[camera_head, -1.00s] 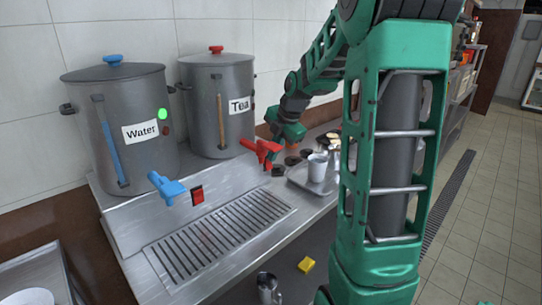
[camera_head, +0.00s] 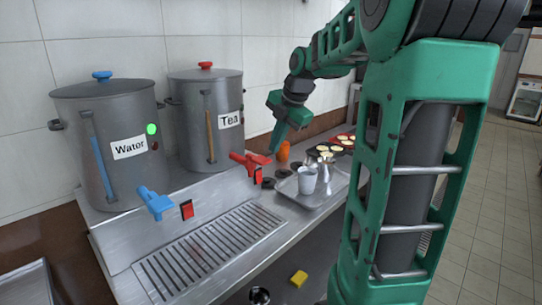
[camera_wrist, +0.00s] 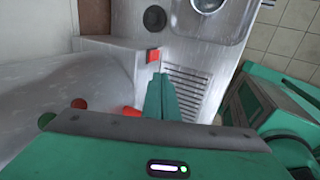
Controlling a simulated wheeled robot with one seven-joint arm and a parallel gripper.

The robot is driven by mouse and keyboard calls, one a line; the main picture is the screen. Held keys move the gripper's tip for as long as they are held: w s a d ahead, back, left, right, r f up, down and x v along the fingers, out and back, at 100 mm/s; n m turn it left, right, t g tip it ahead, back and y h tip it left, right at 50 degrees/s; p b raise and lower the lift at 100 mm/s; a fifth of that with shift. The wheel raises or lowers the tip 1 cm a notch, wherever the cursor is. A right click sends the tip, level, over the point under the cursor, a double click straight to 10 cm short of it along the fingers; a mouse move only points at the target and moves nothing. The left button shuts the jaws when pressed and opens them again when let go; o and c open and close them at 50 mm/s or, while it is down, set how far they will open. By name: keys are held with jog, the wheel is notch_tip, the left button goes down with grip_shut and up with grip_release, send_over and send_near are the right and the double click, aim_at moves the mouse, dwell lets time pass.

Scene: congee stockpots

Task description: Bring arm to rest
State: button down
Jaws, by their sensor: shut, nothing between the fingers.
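My gripper (camera_head: 273,150) is shut and empty. In the head view it hangs above the counter with its fingertips pointing down, just above the red tap (camera_head: 250,160) of the Tea pot (camera_head: 208,130). In the wrist view the closed green fingers (camera_wrist: 161,98) point toward the drip grate (camera_wrist: 188,95), and a bit of red shows beside them. My arm reaches across the upper right of the head view. The Water pot (camera_head: 110,140) with its blue tap (camera_head: 155,202) stands to the left.
A metal tray (camera_head: 318,193) with a cup (camera_head: 307,180) and small jugs stands right of the taps. Behind it lie an orange item (camera_head: 284,151) and a dark tray of round pieces (camera_head: 335,146). A yellow block (camera_head: 299,277) lies lower down. Tiled floor is open at right.

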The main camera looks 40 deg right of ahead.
jog(key=shift+r, duration=0.25)
dwell(0.4)
jog(key=s+a+f+m+g, duration=0.1)
jog(key=s+a+f+m, duration=0.2)
jog(key=s+m, duration=0.5)
jog(key=s+a+f+m+g, duration=0.2)
jog(key=s+f+m, duration=0.3)
jog(key=s+m, duration=0.4)
jog(key=s+a+f+m+g, duration=0.1)
jog(key=s+a+f+m, duration=0.3)
jog(key=s+m, duration=0.4)
jog(key=s+f, duration=0.1)
jog(key=s, duration=0.2)
jog(key=shift+s+m+g, duration=0.15)
jog(key=shift+m+g, duration=0.15)
jog(key=shift+m, duration=0.1)
jog(key=shift+f, duration=0.1)
